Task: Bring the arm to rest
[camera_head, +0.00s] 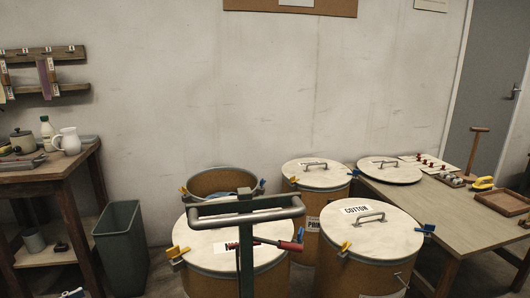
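Neither of my grippers shows in the head view, and no arm of mine can be made out clearly. The task names no other object. A green post with a grey crossbar handle (246,207) stands upright at the front middle. It partly hides a drum lid (205,245) whose label is mostly covered. A red-handled tool (290,245) shows beside the post over that lid.
Lidded drums stand close together, one marked COTTON (361,253); behind is an open drum (222,182). At right, a table (445,222) holds a loose lid (390,175) and a tray (503,202). At left are a wooden bench (45,178) and green bin (120,250).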

